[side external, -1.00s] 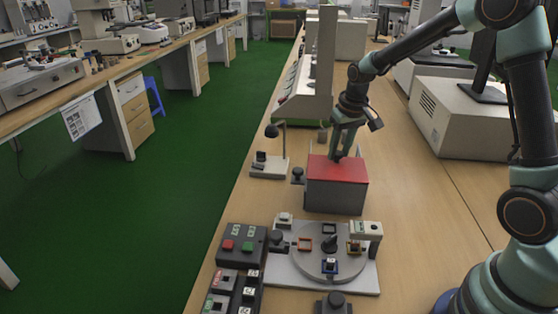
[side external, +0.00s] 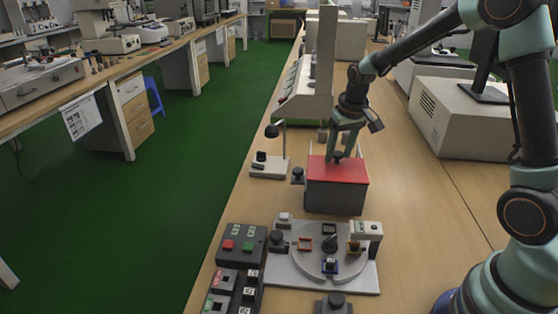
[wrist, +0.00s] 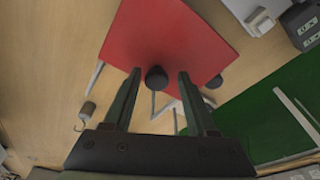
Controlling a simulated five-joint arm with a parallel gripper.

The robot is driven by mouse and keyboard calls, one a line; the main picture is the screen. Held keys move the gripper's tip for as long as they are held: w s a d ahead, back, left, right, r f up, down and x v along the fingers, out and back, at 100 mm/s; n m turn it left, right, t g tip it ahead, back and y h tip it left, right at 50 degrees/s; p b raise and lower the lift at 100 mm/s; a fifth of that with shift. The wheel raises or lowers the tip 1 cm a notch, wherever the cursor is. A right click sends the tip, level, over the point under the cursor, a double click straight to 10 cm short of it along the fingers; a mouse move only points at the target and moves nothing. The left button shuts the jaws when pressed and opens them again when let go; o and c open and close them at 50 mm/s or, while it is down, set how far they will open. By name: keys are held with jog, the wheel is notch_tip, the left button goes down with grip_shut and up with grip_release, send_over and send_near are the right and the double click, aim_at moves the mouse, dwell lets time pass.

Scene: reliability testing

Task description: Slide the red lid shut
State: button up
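The red lid (side external: 322,172) lies flat on top of the grey box (side external: 336,197) and covers nearly all of the top that I can see. It fills the upper middle of the wrist view (wrist: 165,35). A dark round knob (wrist: 156,77) stands near one edge of the lid. My gripper (side external: 340,158) is over the lid's far part, pointing down. In the wrist view its fingers (wrist: 159,75) are apart, one on each side of the knob, with gaps showing. Whether a slim opening shows at the box's far edge is hidden.
A round fixture table (side external: 312,268) stands in front of the box, with a button panel (side external: 242,244) at its left. A small lamp stand (side external: 269,166) is left of the box. A tall grey machine (side external: 310,95) stands behind. Bench right of the box is clear.

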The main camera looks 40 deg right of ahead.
aim_at(339, 155)
jog(key=shift+d+r, duration=0.1)
jog(key=shift+r, duration=2.4)
jog(key=shift+r, duration=0.15)
jog(key=s+a+r+n+t, duration=0.1)
jog(key=s+a+r, duration=0.2)
jog(key=s+a, duration=0.2)
jog(key=s+a+r+n+t, duration=0.2)
jog(key=s+a+r, duration=0.2)
jog(key=s, duration=0.7)
jog(key=shift+s+a+r, duration=0.15)
jog(key=shift+s+a, duration=0.05)
jog(key=shift+a, duration=0.3)
jog(key=shift+c, duration=0.3)
